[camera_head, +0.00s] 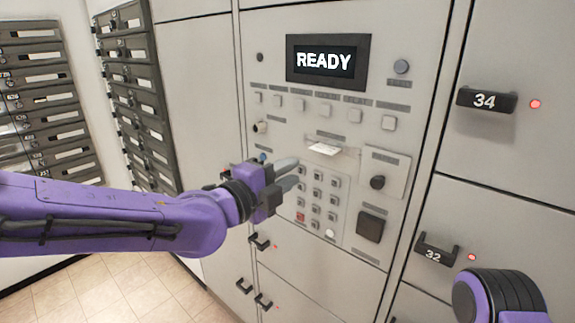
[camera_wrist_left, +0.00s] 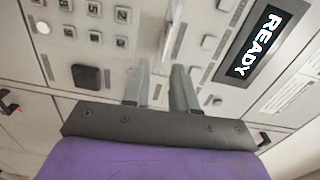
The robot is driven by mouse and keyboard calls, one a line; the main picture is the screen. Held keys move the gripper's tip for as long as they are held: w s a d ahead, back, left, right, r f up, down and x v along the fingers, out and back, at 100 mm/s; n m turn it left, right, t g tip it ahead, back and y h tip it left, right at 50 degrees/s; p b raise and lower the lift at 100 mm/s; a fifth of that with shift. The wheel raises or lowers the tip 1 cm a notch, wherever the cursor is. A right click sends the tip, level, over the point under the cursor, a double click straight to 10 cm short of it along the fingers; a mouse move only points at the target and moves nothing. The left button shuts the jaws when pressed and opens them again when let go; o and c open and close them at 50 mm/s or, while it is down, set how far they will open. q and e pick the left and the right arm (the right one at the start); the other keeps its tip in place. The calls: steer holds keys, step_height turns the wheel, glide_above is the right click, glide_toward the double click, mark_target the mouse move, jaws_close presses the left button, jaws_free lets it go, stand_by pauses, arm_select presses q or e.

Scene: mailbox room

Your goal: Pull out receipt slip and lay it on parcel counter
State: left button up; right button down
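The receipt slip (camera_head: 325,149) is a small white paper sticking out of a slot in the grey machine panel, below the READY screen. In the left wrist view the slip (camera_wrist_left: 167,38) is a pale strip just beyond the fingertips, roughly in line with the gap between them. My left gripper (camera_head: 297,171) is open and empty, in front of the panel, left of and slightly below the slip. Its two grey fingers (camera_wrist_left: 161,67) stand apart in the wrist view. My right gripper is not in view; only part of my right arm shows. I see no parcel counter.
The READY screen (camera_head: 324,61) is above the slot. A keypad (camera_head: 317,198) lies below it, with a black knob (camera_head: 377,182) to the right. Locker handles 34 (camera_head: 486,100) and 32 (camera_head: 436,253) stick out at right. Dark mailboxes (camera_head: 42,115) line the left.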

mark_target(322, 150)
arm_select(q)
steer(key=shift+m, duration=0.3)
steer(key=p+x, duration=0.1)
steer(key=x, duration=0.7)
steer(key=r+p+x, duration=0.1)
steer(key=x, duration=0.2)
steer(key=shift+w+d+r+p, duration=0.1)
steer(key=shift+w+d+p, duration=0.2)
steer(key=shift+d, duration=0.05)
jaws_close()
steer(key=shift+s+a, duration=0.1)
